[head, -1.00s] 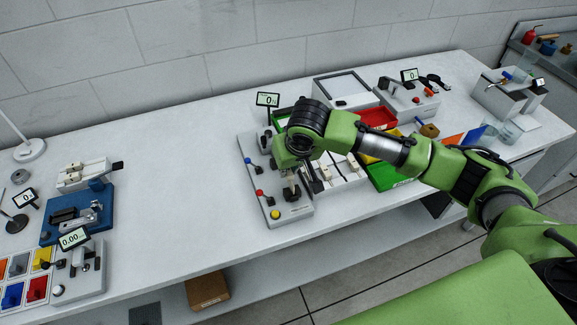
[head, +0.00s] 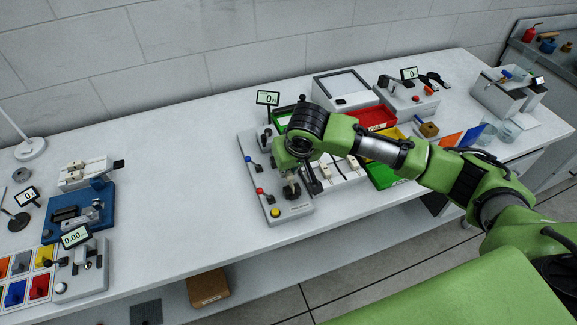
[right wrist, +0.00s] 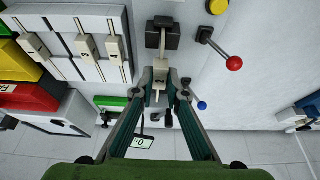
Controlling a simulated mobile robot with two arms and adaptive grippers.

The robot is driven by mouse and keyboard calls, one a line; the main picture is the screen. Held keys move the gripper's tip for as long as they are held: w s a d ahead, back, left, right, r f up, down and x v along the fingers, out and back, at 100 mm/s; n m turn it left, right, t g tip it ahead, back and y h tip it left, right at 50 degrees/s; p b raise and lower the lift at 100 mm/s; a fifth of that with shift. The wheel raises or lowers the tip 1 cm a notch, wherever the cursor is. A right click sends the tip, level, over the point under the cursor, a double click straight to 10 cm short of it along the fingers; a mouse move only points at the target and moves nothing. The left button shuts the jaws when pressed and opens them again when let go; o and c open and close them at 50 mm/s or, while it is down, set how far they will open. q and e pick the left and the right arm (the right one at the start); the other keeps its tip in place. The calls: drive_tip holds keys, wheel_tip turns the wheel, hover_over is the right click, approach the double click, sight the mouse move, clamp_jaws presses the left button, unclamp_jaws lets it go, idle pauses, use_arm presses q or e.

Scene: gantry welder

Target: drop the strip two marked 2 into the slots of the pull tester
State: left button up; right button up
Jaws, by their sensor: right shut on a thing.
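The pull tester (head: 250,165) is a grey unit with blue and red levers, a yellow button and a small display. It stands mid-bench in the head view and also shows in the right wrist view (right wrist: 196,60). My right gripper (right wrist: 160,84) is shut on a pale strip (right wrist: 160,76) with a dark mark that looks like a 2. It holds the strip over the tester, close to a black clamp (right wrist: 172,38). I cannot tell whether the strip's ends touch the slots. In the head view the right gripper (head: 291,186) partly hides the tester. My left gripper is not in view.
A white rack (head: 347,180) with several other pale strips stands right beside the tester. It shows in the right wrist view (right wrist: 72,72) too. Red, yellow and green bins (head: 376,117) lie behind. The bench left of the tester (head: 180,185) is clear.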

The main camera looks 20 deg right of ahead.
drive_tip(key=shift+f, duration=0.8)
idle(0.4)
drive_tip(key=shift+p, duration=0.75)
drive_tip(key=o, duration=0.9)
drive_tip(key=shift+o, duration=0.2)
drive_tip(key=shift+r, duration=0.1)
drive_tip(key=v, duration=1.2)
